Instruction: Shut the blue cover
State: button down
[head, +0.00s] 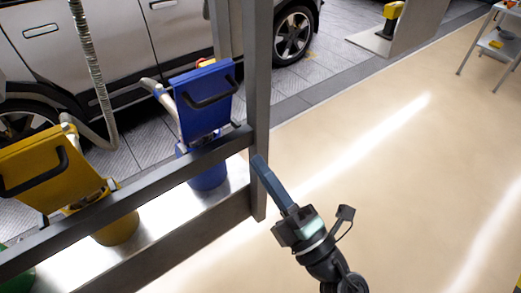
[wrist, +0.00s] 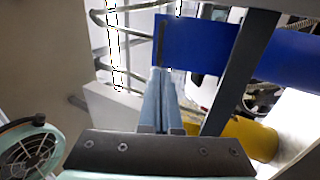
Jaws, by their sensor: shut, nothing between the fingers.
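The blue cover (head: 203,98) stands raised and tilted up above its blue container (head: 208,176) in the head view. A black handle (head: 208,90) runs across its face. My gripper (head: 259,163) is shut and empty, to the right of the cover and lower in the picture, by the grey post. In the wrist view my gripper (wrist: 163,72) shows its two fingers together. Their tips overlap the lower edge of a blue surface (wrist: 200,45) in the picture; I cannot tell which blue part this is, or whether they touch.
A grey post (head: 258,100) and a grey rail (head: 150,180) stand in front of the containers. A yellow cover (head: 45,180) is also raised, above a yellow container (head: 118,230). A silver car (head: 110,50) is behind. The floor at right (head: 400,160) is clear.

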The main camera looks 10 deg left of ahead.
jog(key=p, duration=0.4)
send_near(217, 99)
jog(key=x, duration=0.5)
jog(key=shift+w+a, duration=0.15)
jog(key=shift+w+a+r, duration=0.15)
jog(key=shift+w+a, duration=0.25)
jog(key=shift+a, duration=0.1)
